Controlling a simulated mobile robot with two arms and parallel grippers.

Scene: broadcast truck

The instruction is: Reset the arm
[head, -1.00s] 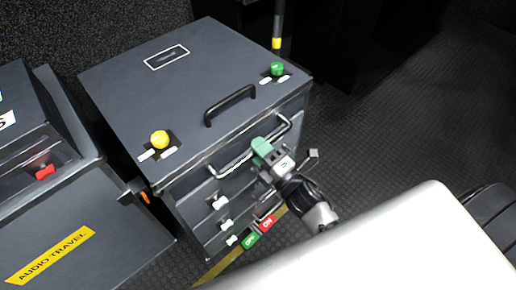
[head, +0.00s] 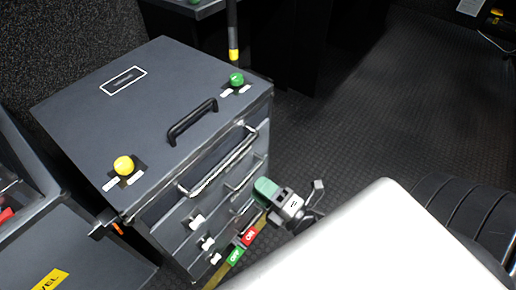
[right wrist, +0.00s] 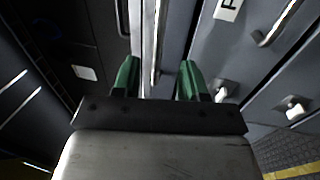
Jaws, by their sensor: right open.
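My right gripper (head: 264,188) has green fingertips and stands at the right front of the dark grey cabinet (head: 85,105). It is below the right end of the upper front bar handle (head: 218,162). In the right wrist view the two green fingers (right wrist: 158,80) are apart, with nothing gripped. A metal bar shows beyond the gap between them; I cannot tell how far off it is. My left gripper is not in view.
The cabinet top has a black handle (head: 193,121), a yellow knob (head: 123,165) and a green knob (head: 237,79). White latches (head: 197,222) and red and green tags (head: 249,237) are on its front. A grey case (head: 75,235) stands left. Ribbed floor (head: 340,125) is clear to the right.

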